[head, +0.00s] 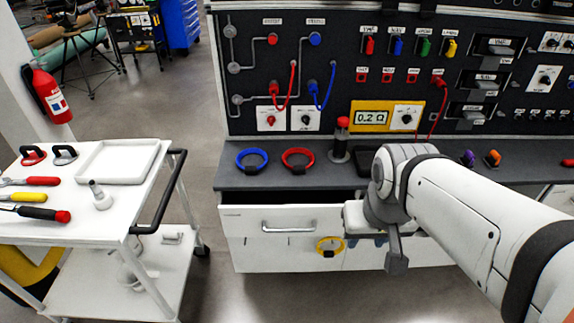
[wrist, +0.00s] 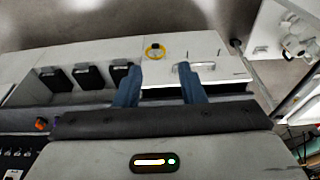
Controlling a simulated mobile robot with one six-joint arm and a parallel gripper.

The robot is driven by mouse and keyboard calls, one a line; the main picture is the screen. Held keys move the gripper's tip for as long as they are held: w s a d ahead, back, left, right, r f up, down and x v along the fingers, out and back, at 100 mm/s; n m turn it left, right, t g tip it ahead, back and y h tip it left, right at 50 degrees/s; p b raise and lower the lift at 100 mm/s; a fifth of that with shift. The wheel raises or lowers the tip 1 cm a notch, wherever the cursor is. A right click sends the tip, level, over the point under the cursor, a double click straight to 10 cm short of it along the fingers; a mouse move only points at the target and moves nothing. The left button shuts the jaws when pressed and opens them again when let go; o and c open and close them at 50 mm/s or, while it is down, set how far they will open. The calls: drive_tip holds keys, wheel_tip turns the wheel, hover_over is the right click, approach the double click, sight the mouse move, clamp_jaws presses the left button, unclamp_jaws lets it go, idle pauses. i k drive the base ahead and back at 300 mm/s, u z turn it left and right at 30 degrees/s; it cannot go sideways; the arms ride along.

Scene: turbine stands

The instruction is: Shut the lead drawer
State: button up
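A white drawer front with a bar handle (head: 289,227) stands under the bench, with a dark gap above it, so it seems pulled out. Its handle (wrist: 195,67) also shows in the wrist view, near the right fingertip. Left of it in that view is an open compartment (wrist: 60,80) with several black items inside. I cannot tell whether both are one lead drawer. My gripper (wrist: 158,72) is open and empty, its blue fingers apart. In the head view my gripper (head: 366,241) is right of the handle, partly hidden by my arm.
A yellow ring (head: 329,246) shows against the white front. Blue (head: 252,159) and red (head: 298,159) rings and a red-capped post (head: 341,140) are on the bench. A white cart (head: 110,215) stands left, with clear floor between.

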sight(274, 213)
drive_tip(key=u, duration=0.3)
drive_tip(key=k, duration=1.15)
drive_tip(key=u, duration=1.15)
drive_tip(key=i, duration=0.9)
drive_tip(key=z, duration=0.4)
drive_tip(key=i, duration=0.85)
drive_tip(key=z, duration=0.6)
